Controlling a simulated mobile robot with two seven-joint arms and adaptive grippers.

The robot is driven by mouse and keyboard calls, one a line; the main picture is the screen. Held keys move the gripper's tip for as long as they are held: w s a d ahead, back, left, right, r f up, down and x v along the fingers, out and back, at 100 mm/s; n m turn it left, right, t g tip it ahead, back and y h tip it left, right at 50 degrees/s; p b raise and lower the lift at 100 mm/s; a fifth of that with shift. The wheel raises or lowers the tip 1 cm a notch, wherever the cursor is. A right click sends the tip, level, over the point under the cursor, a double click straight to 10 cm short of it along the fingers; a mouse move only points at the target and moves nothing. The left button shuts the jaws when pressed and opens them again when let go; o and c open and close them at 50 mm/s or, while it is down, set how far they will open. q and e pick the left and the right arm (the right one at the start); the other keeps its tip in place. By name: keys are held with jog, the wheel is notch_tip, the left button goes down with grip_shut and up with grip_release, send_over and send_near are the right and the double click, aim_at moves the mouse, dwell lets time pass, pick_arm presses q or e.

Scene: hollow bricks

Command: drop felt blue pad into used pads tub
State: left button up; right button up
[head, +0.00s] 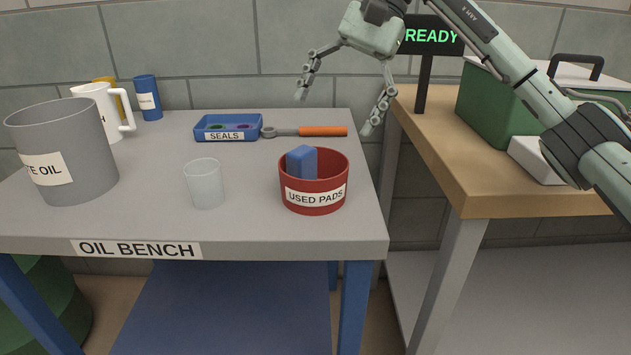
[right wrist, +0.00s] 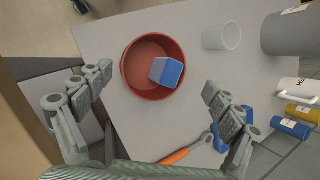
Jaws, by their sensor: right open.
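The felt blue pad (head: 301,162) is inside the red used pads tub (head: 315,197), tilted, with its top above the rim. In the right wrist view the blue pad (right wrist: 166,71) lies within the round red tub (right wrist: 134,88), towards one side. My right gripper (head: 336,112) is open and empty, above and behind the tub, its fingers spread wide. In the right wrist view my right gripper's fingers (right wrist: 158,98) stand on both sides of the tub's picture, with nothing between them held. My left gripper is not in view.
On the oil bench (head: 150,222) stand a grey waste oil container (head: 62,150), a clear cup (head: 204,184), a white jug (head: 100,105), a blue seals tray (head: 228,128) and an orange-handled wrench (head: 322,131). A wooden table (head: 480,170) with a READY sign (head: 431,36) is at right.

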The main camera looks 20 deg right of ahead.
jog(key=v, duration=1)
